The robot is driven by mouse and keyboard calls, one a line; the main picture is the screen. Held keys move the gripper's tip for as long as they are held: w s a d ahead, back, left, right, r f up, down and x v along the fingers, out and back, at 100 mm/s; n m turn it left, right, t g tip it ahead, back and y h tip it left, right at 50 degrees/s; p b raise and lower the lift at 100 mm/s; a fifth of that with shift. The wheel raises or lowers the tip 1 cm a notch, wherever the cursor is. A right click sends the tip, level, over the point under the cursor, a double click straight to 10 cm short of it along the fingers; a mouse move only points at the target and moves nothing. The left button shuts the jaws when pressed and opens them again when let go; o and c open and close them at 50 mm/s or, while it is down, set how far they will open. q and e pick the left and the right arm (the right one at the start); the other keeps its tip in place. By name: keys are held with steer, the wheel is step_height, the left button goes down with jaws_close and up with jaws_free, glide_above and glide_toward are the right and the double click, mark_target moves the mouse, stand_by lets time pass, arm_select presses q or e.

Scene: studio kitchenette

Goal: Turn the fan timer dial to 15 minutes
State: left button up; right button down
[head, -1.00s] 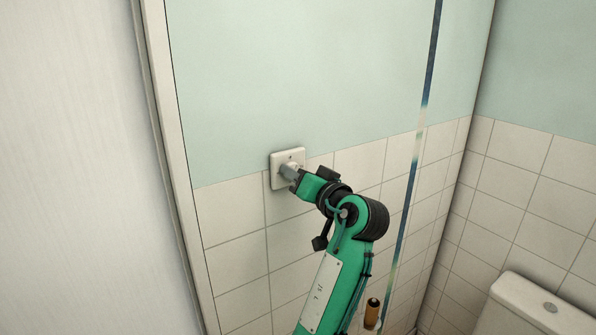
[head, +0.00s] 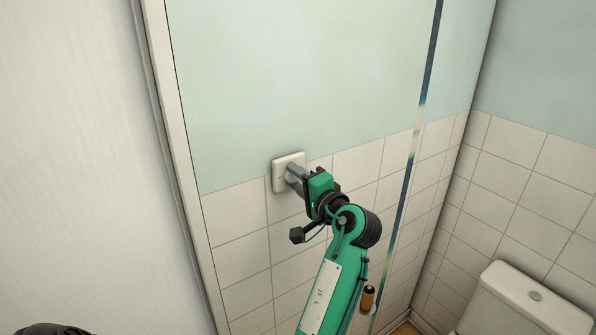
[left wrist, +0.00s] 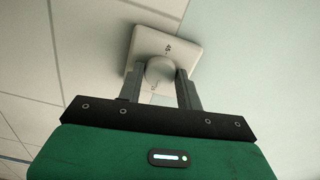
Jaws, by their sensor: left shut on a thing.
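The fan timer is a white square plate (head: 290,160) on the wall, at the top edge of the tiles. Its round pale dial (left wrist: 160,70) shows in the left wrist view between my left gripper's two grey fingers. My left gripper (head: 295,174) is shut on the dial, its fingers on either side of it. In the left wrist view the timer plate (left wrist: 178,40) shows small dark marks above the dial, too small to read. In the head view the fingers and gripper body hide most of the dial. My right gripper is not in view.
A white door frame (head: 180,150) runs up to the left of the timer. A glass panel edge (head: 416,125) stands to the right of my arm. A toilet cistern (head: 520,300) is at the lower right. The wall around the timer is clear.

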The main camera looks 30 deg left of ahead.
arm_select(q)
steer(key=shift+r+m+p, duration=0.1)
steer(key=shift+m+p, duration=0.4)
steer(key=shift+m, duration=0.3)
steer(key=o, duration=1)
steer(key=shift+w, duration=0.1)
